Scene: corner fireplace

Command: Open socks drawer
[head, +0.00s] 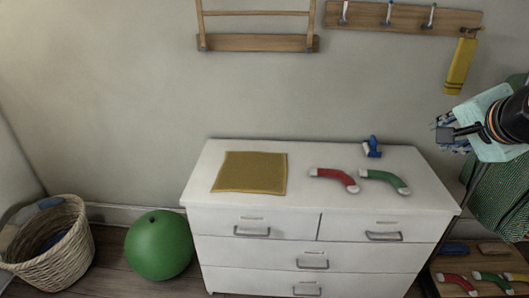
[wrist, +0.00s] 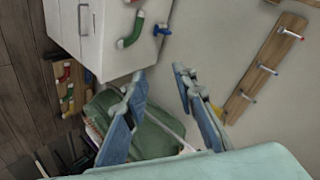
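A white dresser (head: 315,225) stands against the wall. It has two small top drawers, left (head: 252,224) and right (head: 385,228), above wide drawers with metal handles; all look shut. Small labels sit above the handles, too small to read, so I cannot tell which is the socks drawer. A red sock (head: 335,178) and a green sock (head: 384,180) lie on top. My gripper (head: 438,135) is raised right of the dresser, away from the handles. In the wrist view its blue fingers (wrist: 159,73) are apart and empty, with the dresser (wrist: 115,40) beyond at upper left.
A yellow cloth (head: 250,172) and a blue object (head: 372,147) lie on the dresser. A wicker basket (head: 55,250) and a green ball (head: 159,245) stand left. A low rack (head: 470,265) with socks and a green bag (head: 500,200) are at right. Wall hooks (head: 405,17) hang above.

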